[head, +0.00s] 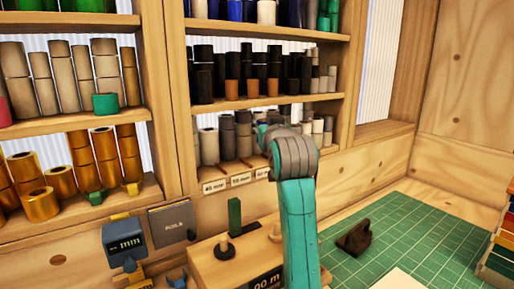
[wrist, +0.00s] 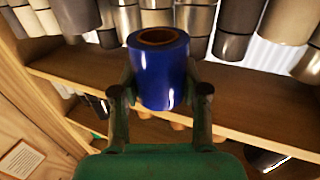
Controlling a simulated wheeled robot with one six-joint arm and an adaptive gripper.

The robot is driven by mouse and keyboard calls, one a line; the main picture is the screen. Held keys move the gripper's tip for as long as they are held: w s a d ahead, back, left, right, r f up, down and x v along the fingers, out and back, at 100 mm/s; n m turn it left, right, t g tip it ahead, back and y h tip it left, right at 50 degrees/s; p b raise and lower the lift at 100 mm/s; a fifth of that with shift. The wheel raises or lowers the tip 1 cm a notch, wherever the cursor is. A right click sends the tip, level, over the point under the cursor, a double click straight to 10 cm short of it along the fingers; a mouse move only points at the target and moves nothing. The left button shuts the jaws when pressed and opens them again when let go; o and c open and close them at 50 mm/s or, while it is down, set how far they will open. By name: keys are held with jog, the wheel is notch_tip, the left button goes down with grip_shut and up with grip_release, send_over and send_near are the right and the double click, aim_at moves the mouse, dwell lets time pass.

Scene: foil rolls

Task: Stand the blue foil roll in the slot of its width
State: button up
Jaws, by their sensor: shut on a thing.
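The blue foil roll (wrist: 165,78) is in the wrist view, its brown hollow core facing the camera. My gripper (wrist: 160,90) is shut on it, one finger on each side. The roll is in front of a wooden shelf board (wrist: 90,88); whether it touches the board cannot be told. In the head view my arm reaches up to the lowest middle shelf and hides the gripper and the held roll. White labels on that shelf's front edge include a 40 mm label (head: 214,186) and a 50 mm label (head: 241,179); others are partly hidden by my arm.
Grey rolls (head: 227,137) stand close together on the lowest middle shelf, with black rolls (head: 203,75) above. A wooden block with pegs (head: 225,248) and a green cutting mat (head: 400,235) lie below.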

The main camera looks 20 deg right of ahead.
jog(key=w+f, duration=0.1)
jog(key=w, duration=0.1)
jog(key=w+a+f, duration=0.1)
jog(key=shift+w+a+f, duration=0.1)
jog(key=shift+w+f, duration=0.2)
jog(key=shift+w, duration=0.05)
jog(key=shift+f, duration=1.95)
jog(key=shift+w+f, duration=0.15)
jog(key=shift+f, duration=0.05)
jog(key=shift+f, duration=0.15)
jog(key=o, duration=1.3)
